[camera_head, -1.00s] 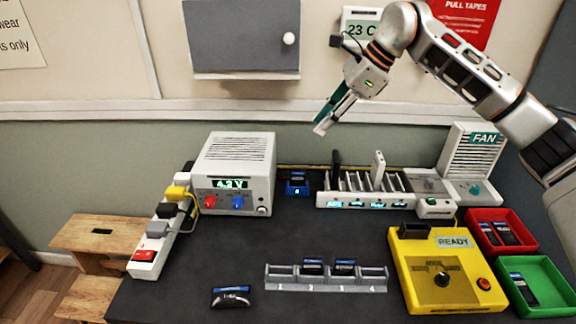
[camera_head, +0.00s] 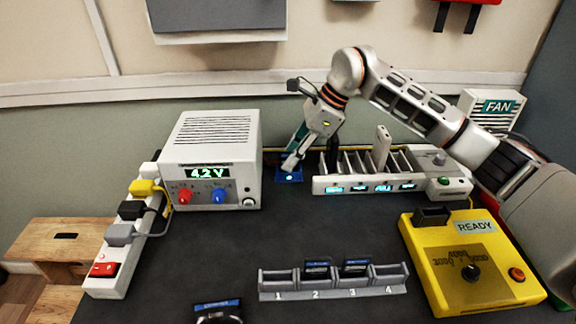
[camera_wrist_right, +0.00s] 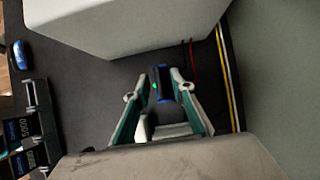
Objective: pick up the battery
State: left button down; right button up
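A dark battery with blue edges stands in a small blue holder (camera_head: 289,177) to the right of the power supply; in the head view my gripper mostly covers it. In the right wrist view the dark and blue battery (camera_wrist_right: 163,84) shows between my fingertips, with a small green light beside it. My right gripper (camera_head: 290,166) is over the holder, and it also shows in the wrist view (camera_wrist_right: 157,86). Its fingers are apart, one on each side of the battery; I cannot tell if they touch it.
The power supply (camera_head: 212,160) reading 4.2 V stands close on the left. A slotted charger rack (camera_head: 360,187) stands close on the right. A front rack (camera_head: 333,292) holds two batteries, and another battery (camera_head: 218,308) lies front left. A yellow tester (camera_head: 470,270) is at right.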

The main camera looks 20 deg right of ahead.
jog(key=shift+w+a+f, duration=0.1)
jog(key=shift+a+f, duration=0.15)
jog(key=shift+f, duration=0.2)
grip_shut()
